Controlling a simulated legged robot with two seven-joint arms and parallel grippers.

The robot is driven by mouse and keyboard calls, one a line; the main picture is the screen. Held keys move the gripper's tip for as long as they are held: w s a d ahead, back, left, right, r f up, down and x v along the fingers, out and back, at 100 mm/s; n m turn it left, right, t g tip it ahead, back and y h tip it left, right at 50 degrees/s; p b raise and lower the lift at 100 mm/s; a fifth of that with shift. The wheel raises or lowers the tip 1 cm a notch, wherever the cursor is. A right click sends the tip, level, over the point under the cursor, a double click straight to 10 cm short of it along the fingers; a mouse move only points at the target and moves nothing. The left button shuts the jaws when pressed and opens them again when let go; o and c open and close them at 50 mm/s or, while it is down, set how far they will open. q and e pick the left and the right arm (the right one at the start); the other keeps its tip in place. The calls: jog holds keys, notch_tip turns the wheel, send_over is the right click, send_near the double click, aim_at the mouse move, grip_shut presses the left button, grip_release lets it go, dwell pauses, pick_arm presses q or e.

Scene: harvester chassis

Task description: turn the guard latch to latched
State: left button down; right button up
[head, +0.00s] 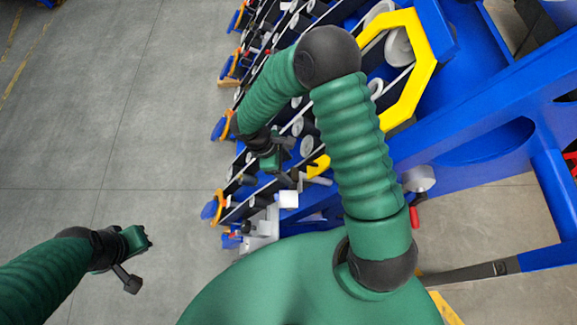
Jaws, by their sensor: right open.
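My right arm, green and ribbed, arches over the blue harvester chassis (430,150). Its gripper (287,178) points down among the black and blue row parts, open, just above a small white block (288,199). A yellow hooked piece (318,165) shows just right of that gripper. I cannot make out which part is the guard latch or how it is turned; the arm and gripper hide some of this area. My left gripper (142,260) hangs over bare floor at the lower left, apart from the machine; its jaw opening is unclear.
A yellow angular frame (428,60) stands behind my right arm. A grey disc (418,179) and a red handle (414,217) sit to the right of the arm. Blue-tipped row dividers (218,128) line the chassis's left edge. The grey floor (110,130) at left is clear.

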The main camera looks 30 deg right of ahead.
aim_at(294, 171)
jog(key=shift+s+d+f, duration=0.1)
jog(key=shift+d+f, duration=0.35)
jog(key=shift+f, duration=0.15)
jog(key=shift+s+d+f, duration=0.1)
jog(key=shift+d+f, duration=0.3)
jog(key=shift+f, duration=0.2)
jog(key=shift+s+d+f+p, duration=0.1)
jog(key=shift+d+f+p, duration=0.05)
jog(key=shift+f+p, duration=0.15)
jog(key=shift+s+a+r, duration=0.15)
jog(key=shift+s+a, duration=0.05)
jog(key=shift+a, duration=0.45)
jog(key=shift+c, duration=0.3)
jog(key=shift+a, duration=0.2)
jog(key=shift+c, duration=1.2)
jog(key=shift+w+a, duration=0.1)
jog(key=shift+c, duration=2.4)
jog(key=shift+d, duration=0.35)
jog(key=c, duration=0.5)
jog(key=shift+c, duration=0.5)
pick_arm(q)
jog(key=shift+a+r, duration=0.1)
jog(key=shift+r, duration=0.35)
